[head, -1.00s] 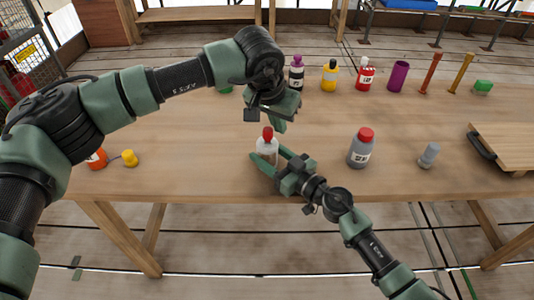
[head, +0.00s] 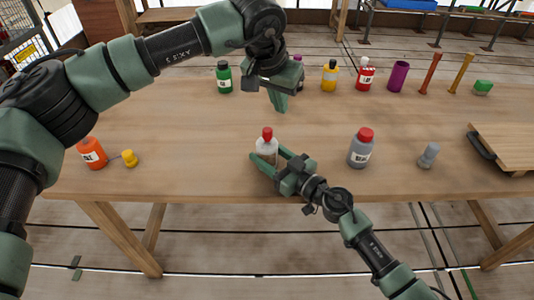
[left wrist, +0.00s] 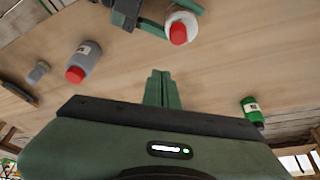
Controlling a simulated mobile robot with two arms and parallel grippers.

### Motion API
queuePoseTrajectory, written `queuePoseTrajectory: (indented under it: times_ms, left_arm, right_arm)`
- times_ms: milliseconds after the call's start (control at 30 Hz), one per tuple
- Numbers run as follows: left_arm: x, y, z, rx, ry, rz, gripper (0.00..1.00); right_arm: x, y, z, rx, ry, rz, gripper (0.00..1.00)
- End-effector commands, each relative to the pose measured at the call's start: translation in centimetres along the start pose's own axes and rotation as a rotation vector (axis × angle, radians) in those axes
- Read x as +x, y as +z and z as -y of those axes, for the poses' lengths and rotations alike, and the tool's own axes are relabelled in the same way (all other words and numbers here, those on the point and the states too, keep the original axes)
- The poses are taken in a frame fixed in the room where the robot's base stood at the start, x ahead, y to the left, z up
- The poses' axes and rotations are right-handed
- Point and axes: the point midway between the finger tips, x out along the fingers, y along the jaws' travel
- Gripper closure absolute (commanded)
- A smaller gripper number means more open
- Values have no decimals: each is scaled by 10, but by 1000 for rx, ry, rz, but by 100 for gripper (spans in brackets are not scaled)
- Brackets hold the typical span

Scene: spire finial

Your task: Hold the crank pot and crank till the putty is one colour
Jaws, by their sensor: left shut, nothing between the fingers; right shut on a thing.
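The pot (head: 266,146) is a small pale, whitish container with a red top, standing upright near the table's front edge. My right gripper (head: 268,157) is shut on its body, with a finger on each side. My left gripper (head: 281,105) is shut and empty, above and behind the red top and apart from it. In the left wrist view its closed fingers (left wrist: 163,88) point towards the table, and the pot (left wrist: 184,22) shows at the top, in the right gripper. The putty's colour inside cannot be made out.
A grey red-capped bottle (head: 361,148) and a small grey item (head: 429,155) stand right of the pot. An orange bottle (head: 92,153) and yellow item (head: 130,158) are at left. Several bottles, including a green one (head: 224,77), line the back. A wooden board (head: 505,145) lies at right.

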Motion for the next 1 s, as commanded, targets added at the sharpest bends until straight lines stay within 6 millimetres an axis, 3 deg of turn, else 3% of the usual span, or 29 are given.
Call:
queuePoseTrajectory:
  times_ms: [333,567,1000]
  left_arm:
    - [-1,-1,0,0,0,-1,100]
    - [-23,-11,-5,-1,1,0,100]
    - [19,7,-4,-1,1,2,100]
  right_arm:
    - [0,0,0,0,-1,0,94]
    - [0,0,0,0,-1,0,94]
    - [0,0,0,0,0,0,94]
